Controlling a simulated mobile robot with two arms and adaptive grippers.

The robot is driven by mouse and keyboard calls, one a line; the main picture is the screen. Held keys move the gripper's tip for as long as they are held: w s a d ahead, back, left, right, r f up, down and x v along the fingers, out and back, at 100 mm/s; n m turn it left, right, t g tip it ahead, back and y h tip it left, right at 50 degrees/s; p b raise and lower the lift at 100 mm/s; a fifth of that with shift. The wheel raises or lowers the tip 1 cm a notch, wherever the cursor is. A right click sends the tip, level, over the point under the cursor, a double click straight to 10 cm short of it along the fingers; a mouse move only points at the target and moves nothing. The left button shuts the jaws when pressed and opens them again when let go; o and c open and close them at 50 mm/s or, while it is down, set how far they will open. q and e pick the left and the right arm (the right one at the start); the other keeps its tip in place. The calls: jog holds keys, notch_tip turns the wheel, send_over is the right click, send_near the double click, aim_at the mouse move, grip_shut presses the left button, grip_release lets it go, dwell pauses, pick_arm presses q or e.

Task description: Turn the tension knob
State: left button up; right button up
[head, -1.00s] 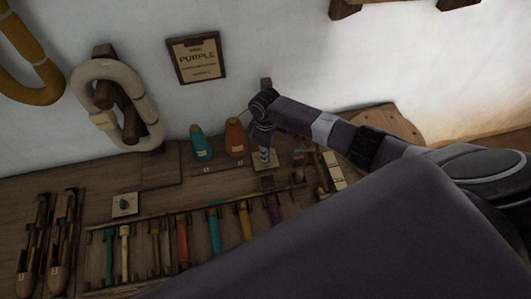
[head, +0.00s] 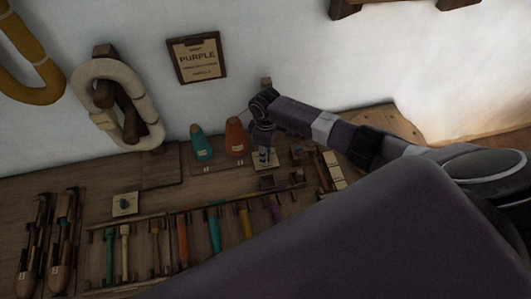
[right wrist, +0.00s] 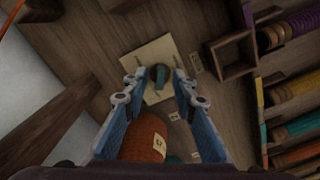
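A small teal knob (right wrist: 159,74) sits on a square cream plate (right wrist: 152,54) in the right wrist view. In the head view this plate (head: 273,161) lies just right of the orange cone, partly hidden by my gripper. My right gripper (right wrist: 160,77) is open, pointing down over the plate. Its two blue fingers appear on either side of the knob, with gaps; I cannot tell how far above the plate the tips are. A second cream plate with a similar knob (head: 124,203) lies farther left on the bench. My left gripper is not in view.
The orange cone (head: 235,138) stands close to my right gripper, with a teal cone (head: 201,143) beside it. A small open wooden box (right wrist: 233,53) and a rack of coloured spools (head: 183,240) are nearby. A wall sign reads "PURPLE" (head: 197,58).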

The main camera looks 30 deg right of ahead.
jog(key=shift+r, duration=0.1)
notch_tip(320, 180, up, 12)
dwell(0.5)
dwell(0.4)
